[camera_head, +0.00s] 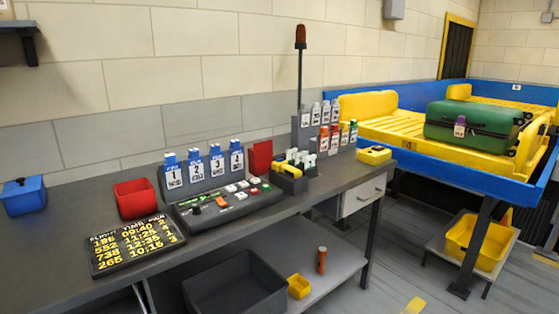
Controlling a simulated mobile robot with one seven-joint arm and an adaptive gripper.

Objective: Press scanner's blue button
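No blue button can be made out, and I cannot tell for sure which device is the scanner. A yellow, grey-based handheld-like device (289,171) stands on the dark desk right of the control panel. A small yellow box (374,154) with a dark patch on top lies at the desk's right end. The dark control panel (228,205) carries white, red and green buttons, an orange-red knob and a black knob. My gripper is not in view.
A dark desk (60,215) holds a flight-time board (135,245), a red bin (135,198), a blue box (23,196), numbered tag holders (203,175) and a beacon pole (300,85). A green suitcase (472,125) lies on the yellow conveyor (385,130). Grey floor shows at right.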

